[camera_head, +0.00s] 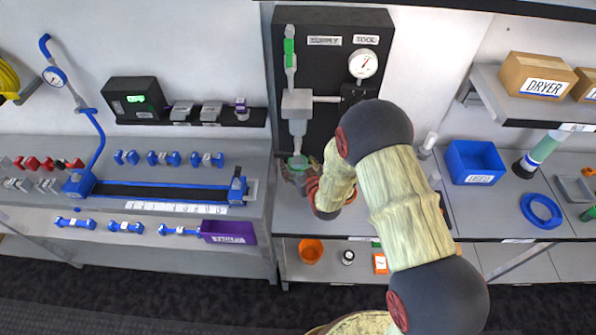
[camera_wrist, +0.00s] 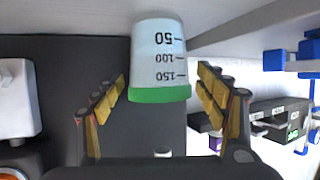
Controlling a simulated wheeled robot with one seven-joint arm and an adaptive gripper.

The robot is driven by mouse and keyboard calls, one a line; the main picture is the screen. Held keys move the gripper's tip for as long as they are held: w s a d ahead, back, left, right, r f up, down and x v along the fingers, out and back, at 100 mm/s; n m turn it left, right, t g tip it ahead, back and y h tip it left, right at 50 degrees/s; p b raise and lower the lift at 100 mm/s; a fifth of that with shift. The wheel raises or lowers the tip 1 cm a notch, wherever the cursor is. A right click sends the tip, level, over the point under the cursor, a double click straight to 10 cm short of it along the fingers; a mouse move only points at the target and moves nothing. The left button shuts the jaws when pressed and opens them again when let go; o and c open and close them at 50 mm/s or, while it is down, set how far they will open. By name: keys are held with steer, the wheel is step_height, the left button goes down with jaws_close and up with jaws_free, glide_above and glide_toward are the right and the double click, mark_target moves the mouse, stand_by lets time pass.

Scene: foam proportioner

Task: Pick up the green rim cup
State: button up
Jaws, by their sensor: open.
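The green rim cup (camera_wrist: 160,60) is a pale translucent measuring cup with dark marks and a green band at its rim. In the wrist view it appears upside down, with its rim towards my gripper. My gripper (camera_wrist: 162,78) is open, one finger on each side of the cup, with visible gaps on both sides. In the head view the cup's green rim (camera_head: 298,162) shows below the nozzle of the black panel. My gripper (camera_head: 299,178) is right at it there, and the cup's lower part is mostly hidden.
The black panel (camera_head: 325,100) with its gauge (camera_head: 363,63) and grey fitting (camera_head: 297,103) stands behind and above the cup. A blue bin (camera_head: 474,162) and blue ring (camera_head: 540,210) lie to the right. A blue-railed rig (camera_head: 160,190) is on the left bench.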

steer(key=c, duration=0.3)
steer(key=shift+r, duration=0.1)
steer(key=c, duration=1)
